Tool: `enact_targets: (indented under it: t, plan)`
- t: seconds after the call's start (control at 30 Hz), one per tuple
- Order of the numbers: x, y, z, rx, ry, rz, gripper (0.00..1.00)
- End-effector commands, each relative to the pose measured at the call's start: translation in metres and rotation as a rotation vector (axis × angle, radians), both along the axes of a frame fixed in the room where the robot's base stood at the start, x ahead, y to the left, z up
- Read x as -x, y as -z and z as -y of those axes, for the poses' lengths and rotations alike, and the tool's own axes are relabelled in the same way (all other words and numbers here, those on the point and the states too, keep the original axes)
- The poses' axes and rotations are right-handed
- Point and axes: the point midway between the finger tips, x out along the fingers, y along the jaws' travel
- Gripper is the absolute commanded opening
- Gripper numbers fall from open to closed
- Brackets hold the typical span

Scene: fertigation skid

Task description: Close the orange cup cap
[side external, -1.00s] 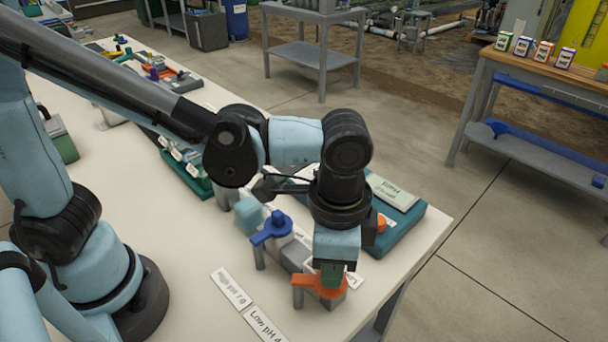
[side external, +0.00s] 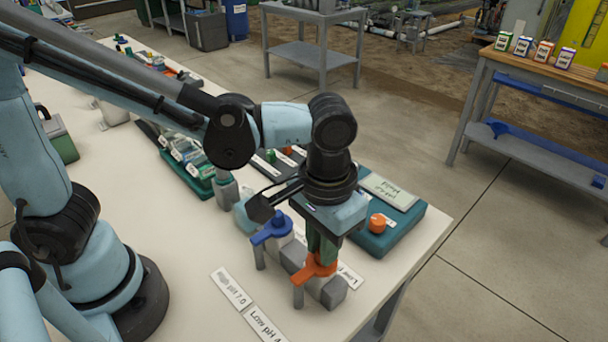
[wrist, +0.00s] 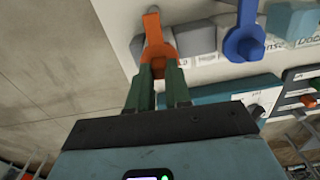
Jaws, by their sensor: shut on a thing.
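The orange cup cap (side external: 314,266) is a ring-like cap with an arm, on a grey block (side external: 333,291) at the table's near right corner. It also shows in the wrist view (wrist: 154,30), its arm reaching up the picture. My gripper (side external: 320,255) points down over it, its green fingers shut on the orange cap's round end; the wrist view shows the fingertips (wrist: 158,70) on either side of that end. The cap looks level in the side view. The cup beneath is partly hidden by the cap and fingers.
A blue cap (side external: 271,228) of the same shape stands just behind, close to my gripper. A teal case (side external: 393,232) with an orange knob (side external: 376,222) lies to the right. Labels lie flat in front (side external: 231,288). The table edge is near on the right.

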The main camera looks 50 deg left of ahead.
Motion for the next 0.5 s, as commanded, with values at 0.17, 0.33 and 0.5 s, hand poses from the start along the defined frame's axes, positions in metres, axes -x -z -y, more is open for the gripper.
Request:
enact_targets:
  t: [0.17, 0.33, 0.5]
  plan:
    - [0.0005, 0.0, -0.0027, -0.001, -0.05, -0.002, 0.0]
    - [0.0006, 0.0, -0.0035, -0.001, -0.069, -0.002, 0.0]
    - [0.0006, 0.0, -0.0037, -0.001, -0.073, -0.002, 0.0]
